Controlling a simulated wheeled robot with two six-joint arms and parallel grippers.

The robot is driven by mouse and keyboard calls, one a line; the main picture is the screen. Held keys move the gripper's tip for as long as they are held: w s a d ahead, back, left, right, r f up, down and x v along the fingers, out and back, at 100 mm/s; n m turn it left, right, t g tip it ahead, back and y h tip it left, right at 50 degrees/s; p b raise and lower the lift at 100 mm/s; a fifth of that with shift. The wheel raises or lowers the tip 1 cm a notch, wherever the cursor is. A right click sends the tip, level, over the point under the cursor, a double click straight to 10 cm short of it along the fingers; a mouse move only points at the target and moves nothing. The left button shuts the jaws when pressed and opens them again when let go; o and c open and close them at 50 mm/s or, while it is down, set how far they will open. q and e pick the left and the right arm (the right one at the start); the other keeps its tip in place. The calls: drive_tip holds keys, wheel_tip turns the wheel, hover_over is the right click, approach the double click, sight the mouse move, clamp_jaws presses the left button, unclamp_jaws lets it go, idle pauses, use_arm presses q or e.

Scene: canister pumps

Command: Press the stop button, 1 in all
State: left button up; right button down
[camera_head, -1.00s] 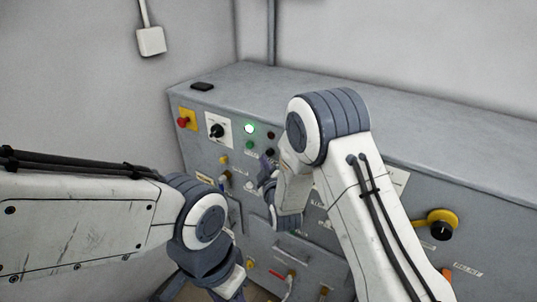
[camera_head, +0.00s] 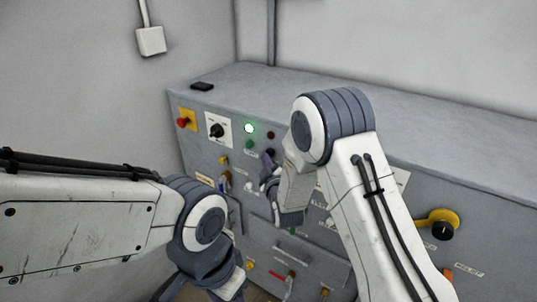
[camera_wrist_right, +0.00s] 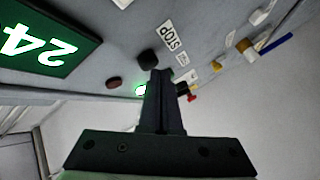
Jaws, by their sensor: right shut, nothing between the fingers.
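The stop button appears to be the black round button (camera_wrist_right: 148,58) beside the STOP label (camera_wrist_right: 173,38) in the right wrist view. The black button also shows in the head view (camera_head: 269,152), below a dark red lamp (camera_head: 271,135). My right gripper (camera_wrist_right: 161,74) is shut and empty, its tips close to the black button and slightly to one side of it. I cannot tell whether they touch. In the head view the right gripper (camera_head: 266,164) is partly hidden by its own wrist.
A lit green lamp (camera_head: 249,128), a green button (camera_head: 249,144), a black rotary switch (camera_head: 216,131) and a red knob on a yellow plate (camera_head: 186,120) sit nearby on the grey panel. A green "24" display (camera_wrist_right: 40,42) shows in the wrist view.

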drive_tip(key=shift+w+d, duration=0.25)
drive_tip(key=shift+w, duration=0.1)
idle(0.4)
drive_tip(key=shift+s, duration=0.1)
drive_tip(key=shift+s+a+b, duration=0.35)
drive_tip(key=shift+s+a, duration=0.15)
drive_tip(key=shift+s, duration=0.15)
drive_tip(key=s+a, duration=0.1)
drive_tip(key=s, duration=0.1)
drive_tip(key=s+a+b, duration=0.1)
drive_tip(key=s+a, duration=0.1)
idle(0.6)
idle(0.5)
